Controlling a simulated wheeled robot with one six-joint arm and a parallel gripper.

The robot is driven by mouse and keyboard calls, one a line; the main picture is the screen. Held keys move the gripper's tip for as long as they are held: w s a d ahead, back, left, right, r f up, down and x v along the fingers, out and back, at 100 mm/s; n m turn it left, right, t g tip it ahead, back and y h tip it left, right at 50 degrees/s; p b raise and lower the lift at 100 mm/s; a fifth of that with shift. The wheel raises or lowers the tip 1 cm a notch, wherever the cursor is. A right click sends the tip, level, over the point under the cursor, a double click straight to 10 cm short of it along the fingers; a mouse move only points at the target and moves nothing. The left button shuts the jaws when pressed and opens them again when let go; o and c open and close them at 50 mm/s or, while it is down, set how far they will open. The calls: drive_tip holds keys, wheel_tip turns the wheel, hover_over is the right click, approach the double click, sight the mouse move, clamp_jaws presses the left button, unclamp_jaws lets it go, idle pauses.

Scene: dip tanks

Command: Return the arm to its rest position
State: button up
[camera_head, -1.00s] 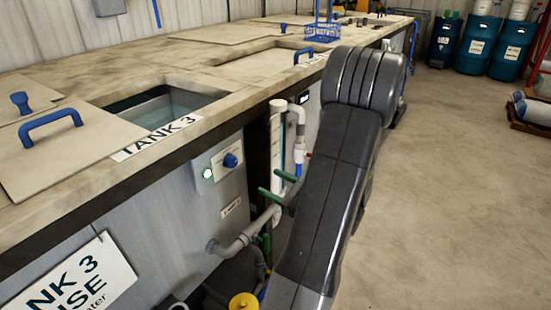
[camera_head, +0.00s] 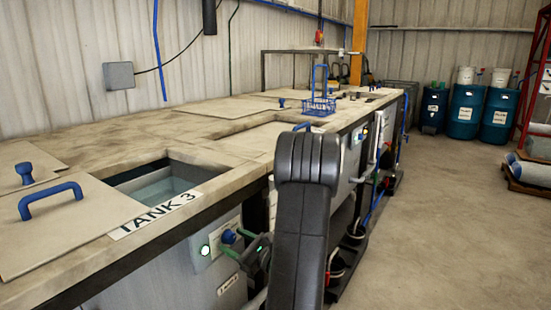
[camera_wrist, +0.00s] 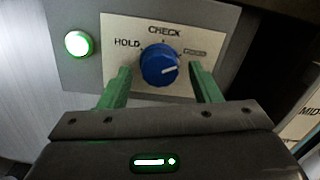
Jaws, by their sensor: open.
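My gripper (camera_wrist: 160,73) is open, with its green fingers on either side of the blue knob (camera_wrist: 160,65) in the wrist view. I see no clear contact between fingers and knob. The knob sits on a pale plate marked HOLD, CHECK and a third label too faint to read. Its white mark points right, toward the side of the faint label. In the head view my gripper (camera_head: 240,246) is at the front of Tank 3, close to the knob (camera_head: 229,236). My arm is extended, its dark elbow standing above the counter edge.
A lit green lamp (camera_wrist: 78,44) is left of the knob. The Tank 3 opening (camera_head: 160,185) and a lid with a blue handle (camera_head: 50,200) are on the counter. A blue wire basket (camera_head: 319,105) stands farther back. Pipes run below the counter edge.

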idle(0.4)
drive_tip(key=v, duration=1.4)
drive_tip(key=x, duration=1.4)
drive_tip(key=shift+a, duration=0.25)
drive_tip(key=shift+w+d+f+n+b, duration=0.1)
drive_tip(key=shift+d+f+n+b, duration=0.05)
drive_tip(key=shift+n+b, duration=0.35)
drive_tip(key=shift+d+n+b, duration=0.1)
drive_tip(key=shift+n+b, duration=0.2)
drive_tip(key=shift+n, duration=0.7)
drive_tip(key=n+b, duration=0.1)
drive_tip(key=n, duration=0.2)
drive_tip(key=shift+n+y, duration=0.3)
drive_tip(key=n, duration=0.3)
drive_tip(key=shift+r+n+g, duration=0.25)
drive_tip(key=shift+n+g, duration=0.05)
drive_tip(key=n, duration=0.2)
drive_tip(key=n+p, duration=0.1)
drive_tip(key=n, duration=0.2)
drive_tip(key=shift+w+r, duration=0.1)
drive_tip(key=shift+r, duration=0.1)
drive_tip(key=shift+n+g+p, duration=0.3)
drive_tip(key=shift+n+p, duration=1.15)
drive_tip(key=shift+n, duration=1.15)
